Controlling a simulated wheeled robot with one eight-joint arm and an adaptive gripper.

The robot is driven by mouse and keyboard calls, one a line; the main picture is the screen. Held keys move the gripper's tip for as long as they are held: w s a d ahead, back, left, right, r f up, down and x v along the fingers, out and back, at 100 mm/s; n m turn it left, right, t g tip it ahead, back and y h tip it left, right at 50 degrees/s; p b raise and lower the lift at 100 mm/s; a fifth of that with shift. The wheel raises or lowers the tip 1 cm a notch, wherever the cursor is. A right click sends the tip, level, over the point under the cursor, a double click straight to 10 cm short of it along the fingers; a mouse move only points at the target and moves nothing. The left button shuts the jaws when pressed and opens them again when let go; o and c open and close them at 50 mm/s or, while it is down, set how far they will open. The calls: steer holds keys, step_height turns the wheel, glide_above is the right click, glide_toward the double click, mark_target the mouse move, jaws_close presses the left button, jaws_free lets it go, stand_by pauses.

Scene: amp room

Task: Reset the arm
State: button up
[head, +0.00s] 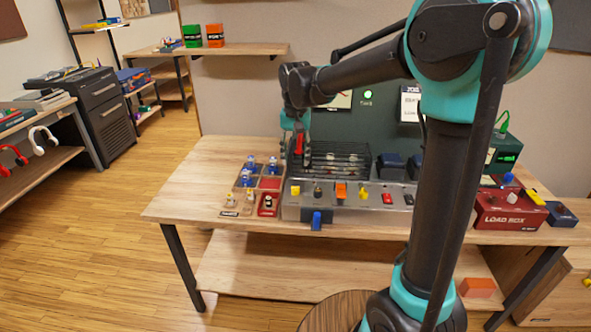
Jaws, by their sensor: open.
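My black and teal arm rises at the right of the head view and bends over to the left. Its far end hangs down over the back of the wooden table (190,178). My gripper (300,158) is small there, pointing down in front of a dark wire rack (340,158). It is open. A red part shows at the gripper; I cannot tell whether it belongs to it. I see nothing clearly held between the fingers. My upper arm hides part of the table's right side.
A sectioned tray (258,183) holds small blue and white parts. A grey panel (350,208) carries several coloured pieces. A red load box (510,212) stands at the right. A green-screened device (505,155) is behind it. The table's left end is bare.

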steer(key=shift+r, duration=0.65)
steer(key=s+d+f+t, duration=0.2)
steer(key=s+d+f, duration=0.6)
steer(key=d, duration=0.4)
steer(key=s+d+f+t, duration=0.2)
steer(key=s+d+f, duration=0.6)
steer(key=s+d, duration=0.3)
steer(key=shift+s+d+n, duration=0.15)
steer(key=shift+d+n, duration=0.15)
steer(key=shift+d, duration=0.05)
